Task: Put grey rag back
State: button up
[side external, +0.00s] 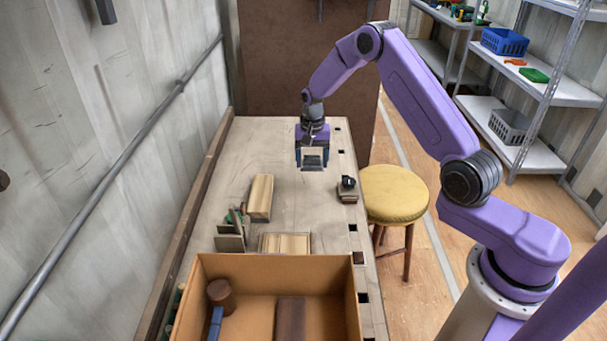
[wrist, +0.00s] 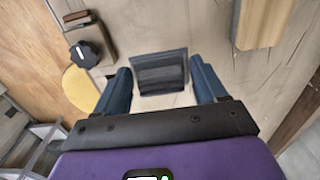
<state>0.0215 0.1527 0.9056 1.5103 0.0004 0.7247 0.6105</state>
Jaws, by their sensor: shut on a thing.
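The grey rag (wrist: 160,72) is a dark grey, folded, squarish piece between the two blue fingers in the wrist view. My gripper (wrist: 163,86) is shut on it. In the side view my gripper (side external: 312,163) hangs over the far part of the workbench (side external: 285,140), fingers down, with the rag (side external: 313,154) showing small between them. It looks held above the bench top; the exact height is hard to tell.
Wooden blocks (side external: 260,197) lie mid-bench. A small device with a black knob (side external: 348,185) sits at the right edge, beside a yellow stool (side external: 394,192).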

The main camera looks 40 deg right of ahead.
send_over(303, 183)
notch_tip(303, 183, down, 5)
jog(key=shift+w+d+f, duration=0.1)
jog(key=shift+d, duration=0.05)
jog(key=shift+f, duration=1.4)
jog(key=shift+f, duration=0.2)
jog(key=o, duration=1)
jog(key=shift+r, duration=0.1)
